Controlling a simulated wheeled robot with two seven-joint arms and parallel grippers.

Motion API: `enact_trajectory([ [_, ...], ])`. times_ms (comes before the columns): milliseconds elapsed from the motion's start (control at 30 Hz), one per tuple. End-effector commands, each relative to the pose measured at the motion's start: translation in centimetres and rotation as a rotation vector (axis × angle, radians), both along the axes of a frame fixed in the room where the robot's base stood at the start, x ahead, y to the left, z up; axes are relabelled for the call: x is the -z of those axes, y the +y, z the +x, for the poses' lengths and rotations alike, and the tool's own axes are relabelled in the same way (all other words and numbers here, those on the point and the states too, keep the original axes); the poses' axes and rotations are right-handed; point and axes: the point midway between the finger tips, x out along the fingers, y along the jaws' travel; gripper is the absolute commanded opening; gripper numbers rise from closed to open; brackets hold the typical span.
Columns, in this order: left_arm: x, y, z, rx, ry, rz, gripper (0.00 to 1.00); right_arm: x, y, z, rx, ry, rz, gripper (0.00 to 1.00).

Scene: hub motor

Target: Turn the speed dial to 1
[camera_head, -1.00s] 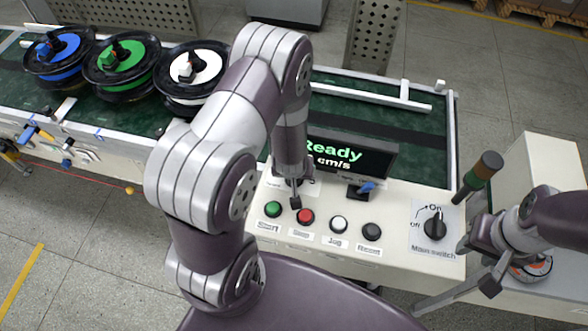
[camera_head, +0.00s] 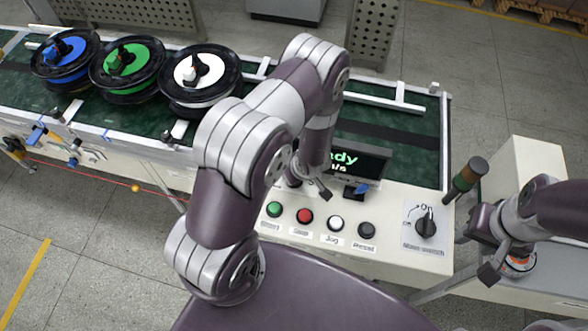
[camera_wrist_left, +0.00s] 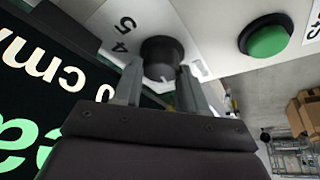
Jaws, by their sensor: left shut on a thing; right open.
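The speed dial (camera_wrist_left: 162,52) is a dark round knob on a white label, with the digits 4 and 5 showing beside it in the left wrist view. My left gripper (camera_wrist_left: 158,78) is shut on this dial, a finger on either side. In the head view my left arm mostly hides the dial, and the left gripper (camera_head: 315,187) shows only in part behind the panel buttons. The display (camera_head: 362,160) is lit, its text partly covered by my arm. My right gripper (camera_head: 476,254) is open and empty beside the panel's right end.
Green (camera_head: 274,209), red (camera_head: 305,215), white (camera_head: 335,223) and black (camera_head: 366,230) buttons line the panel front. Three spools sit on the conveyor at left.

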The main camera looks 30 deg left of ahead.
Motion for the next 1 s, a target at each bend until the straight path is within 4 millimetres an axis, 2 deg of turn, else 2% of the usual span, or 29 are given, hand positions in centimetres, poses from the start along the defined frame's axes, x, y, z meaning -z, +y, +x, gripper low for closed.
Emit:
enact_trajectory([
  [567,0.09,-0.15,-0.13,-0.037,0.005,-0.004,0.11,-0.41,0.0,0.0,0.0,0.0,0.0,0.43],
  [600,0.09,-0.15,-0.13,-0.036,0.005,-0.004,0.45,-0.41,0.0,0.0,0.0,0.0,0.0,0.43],
  [667,0.09,-0.14,-0.11,-0.036,0.005,-0.004,0.64,-0.41,0.0,0.0,0.0,0.0,0.0,0.43],
  [700,0.08,-0.13,-0.09,-0.036,0.005,-0.003,0.67,-0.41,0.0,0.0,0.0,0.0,0.0,0.43],
  [1000,0.03,-0.07,0.02,-0.036,0.001,-0.001,0.67,-0.4,0.0,0.0,0.0,0.0,0.0,0.43],
])
